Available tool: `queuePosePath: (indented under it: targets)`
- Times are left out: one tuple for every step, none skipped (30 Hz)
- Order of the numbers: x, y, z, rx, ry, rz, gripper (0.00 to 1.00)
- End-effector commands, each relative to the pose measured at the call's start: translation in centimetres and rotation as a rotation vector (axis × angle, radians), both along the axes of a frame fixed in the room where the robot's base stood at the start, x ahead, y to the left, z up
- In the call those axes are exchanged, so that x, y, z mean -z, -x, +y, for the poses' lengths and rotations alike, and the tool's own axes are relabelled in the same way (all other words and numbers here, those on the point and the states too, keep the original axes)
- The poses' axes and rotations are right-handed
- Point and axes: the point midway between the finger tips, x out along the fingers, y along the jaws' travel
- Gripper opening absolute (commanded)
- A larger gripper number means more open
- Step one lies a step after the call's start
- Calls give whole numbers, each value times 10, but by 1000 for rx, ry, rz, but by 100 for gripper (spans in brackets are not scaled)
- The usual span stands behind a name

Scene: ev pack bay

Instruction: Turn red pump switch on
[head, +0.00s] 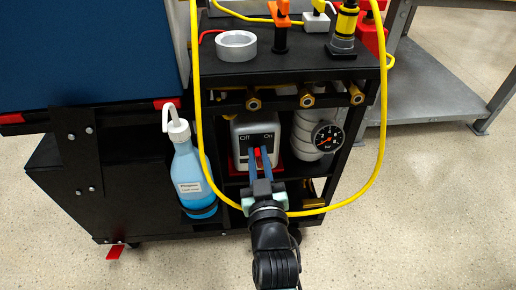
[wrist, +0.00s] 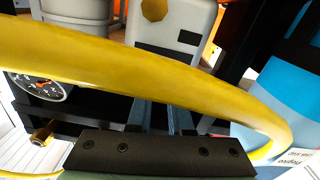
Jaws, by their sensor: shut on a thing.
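The grey pump box (head: 243,131) stands in the black cart's lower bay, with "Off" on the left and "On" on the right of its front. The red switch (head: 257,152) shows as a small red patch between my fingertips, below the labels; which way it is turned I cannot tell. My gripper (head: 258,158) reaches the box front and is shut on the red switch. In the wrist view, my blue fingers (wrist: 161,117) point at the pale box (wrist: 178,18); the yellow hose hides their tips and the switch.
A yellow hose (head: 373,175) loops around my gripper and crosses close before the wrist camera (wrist: 110,60). A pressure gauge (head: 327,137) is on the right. Tape (head: 236,41) lies on the cart top.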

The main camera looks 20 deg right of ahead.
Motion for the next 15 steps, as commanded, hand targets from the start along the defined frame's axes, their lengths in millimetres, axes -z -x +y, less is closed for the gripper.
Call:
queuePosePath:
  targets:
    - [-4, 0, 0, 0, -45, -10, 0]
    - [-4, 0, 0, 0, -73, -18, 0]
    - [-4, 0, -1, 0, -109, -28, 0]
    - [-3, 0, -1, 0, -137, -37, 0]
    - [-3, 1, -1, 0, -164, -45, 0]
    - [-3, 1, -1, 0, -200, -56, 0]
    - [-3, 1, -1, 0, -227, -63, 0]
    - [-3, 1, -1, 0, -253, -72, 0]
    - [-2, 1, -1, 0, -288, -82, 0]
    - [-2, 1, -2, 0, -313, -89, 0]
    - [-2, 1, -2, 0, -338, -96, 0]
    - [-2, 1, -2, 0, -369, -105, 0]
    - [-2, 1, -2, 0, -391, -112, 0]
    - [-2, 1, -2, 0, -414, -119, 0]
    - [-1, 1, -2, 0, -441, -127, 0]
